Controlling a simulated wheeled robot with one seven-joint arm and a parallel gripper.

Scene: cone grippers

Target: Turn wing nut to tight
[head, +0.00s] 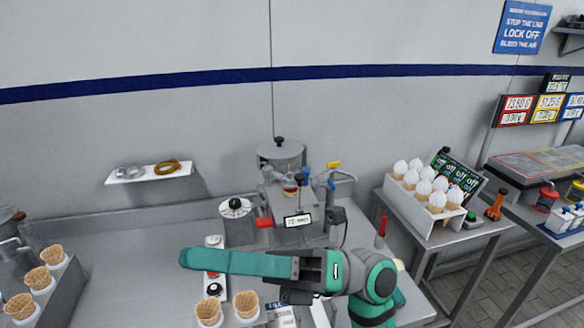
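A grey machine (281,205) stands on the bench against the wall, with a small lit display (298,220) on its front. It carries a red part (265,222), a yellow-tipped lever (333,164) and small blue parts (330,184). I cannot make out which small part is the wing nut. My teal and dark grey arm crosses in front of the machine's lower part and hides some of it. A dark part (338,222) shows just right of the display and may be my gripper. Its fingertips cannot be made out, nor whether it touches anything.
A round black-knobbed pot (237,207) and a control box (214,241) stand left of the machine. Cones (208,309) stand at the front, others at far left. A rack of white-topped cones (424,192) is on the right table. The left bench (130,260) has free room.

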